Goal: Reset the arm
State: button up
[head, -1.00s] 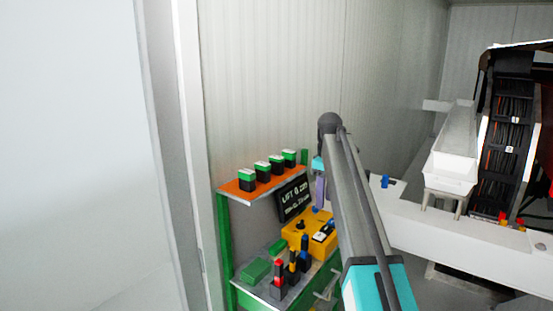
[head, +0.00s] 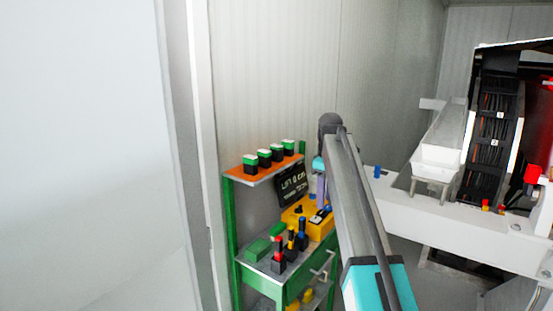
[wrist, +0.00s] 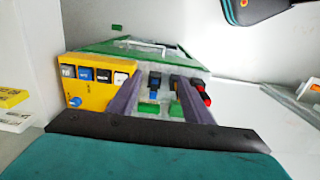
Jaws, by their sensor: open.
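My arm (head: 352,205) rises from the lower right of the head view to a dark rounded elbow and bends down behind it. Part of my gripper (head: 320,187) shows there as a purple piece in front of the green cart. In the wrist view, the two purple-grey fingers of my gripper (wrist: 158,88) stand apart, with nothing held between them. Beyond them are the cart's grey top (wrist: 150,125) and a yellow control box (wrist: 92,82) with several buttons and a blue knob. I cannot tell the exact gap between fingers and cart.
The green cart (head: 238,235) has an orange shelf (head: 262,176) with several green-and-black blocks, a dark display (head: 291,185) and upright coloured tools (head: 279,255). A white machine frame (head: 450,222) stands at right. A pale panel (head: 80,150) fills the left.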

jog(key=s+f+g, duration=0.2)
jog(key=s+f, duration=0.1)
jog(key=f, duration=0.9)
jog(key=s+f+g, duration=0.1)
jog(key=s+f, duration=0.1)
jog(key=f, duration=1)
jog(key=s+f+g, duration=0.1)
jog(key=s+f, duration=0.6)
jog(key=f, duration=0.3)
jog(key=s+f+g, duration=0.2)
jog(key=s+f, duration=0.5)
jog(key=f, duration=0.3)
jog(key=s+f+m, duration=0.3)
jog(key=s+f, duration=0.4)
jog(key=s, duration=0.5)
jog(key=s+f+m, duration=0.4)
jog(key=s+f, duration=0.2)
jog(key=s, duration=0.6)
jog(key=s+f+m, duration=0.4)
jog(key=s+f, duration=0.3)
jog(key=s, duration=0.6)
jog(key=shift+d+f, duration=0.3)
jog(key=shift+d, duration=0.05)
